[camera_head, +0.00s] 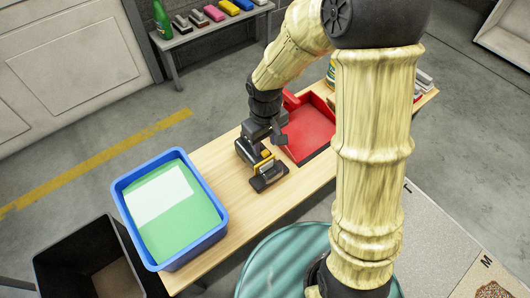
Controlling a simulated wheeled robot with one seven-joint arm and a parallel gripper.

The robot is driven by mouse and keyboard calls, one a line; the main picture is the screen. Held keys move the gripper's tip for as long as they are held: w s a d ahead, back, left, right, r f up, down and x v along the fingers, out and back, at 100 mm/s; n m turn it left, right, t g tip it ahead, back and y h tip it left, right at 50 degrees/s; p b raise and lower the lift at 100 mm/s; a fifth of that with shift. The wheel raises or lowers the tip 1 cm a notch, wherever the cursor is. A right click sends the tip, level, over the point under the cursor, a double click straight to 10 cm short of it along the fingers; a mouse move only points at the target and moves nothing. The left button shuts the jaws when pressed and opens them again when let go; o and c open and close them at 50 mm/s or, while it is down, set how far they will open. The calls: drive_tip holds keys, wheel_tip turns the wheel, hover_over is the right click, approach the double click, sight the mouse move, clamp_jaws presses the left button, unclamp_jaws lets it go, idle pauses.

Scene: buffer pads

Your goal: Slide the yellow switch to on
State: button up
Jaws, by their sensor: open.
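A small yellow part (263,163), which looks like the switch, shows on a dark hand-sized tool (269,177) lying on the wooden table. The view is too small to tell whether the switch is at on or off. My gripper (262,146) points down at the tool's back end, with its fingers apart. The fingers are close to the tool and overlap it in the picture. I cannot tell whether they touch it, and part of the tool is hidden behind them.
A blue bin (220,217) with green and white contents stands at the table's left end. A red tray (309,133) lies just right of my gripper. A bench (176,47) at the back holds several coloured pads and a green bottle (161,20). Bare wood (222,160) lies left of the tool.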

sight(265, 153)
drive_tip(key=shift+f+b, duration=0.6)
drive_tip(key=shift+f, duration=0.85)
clamp_jaws()
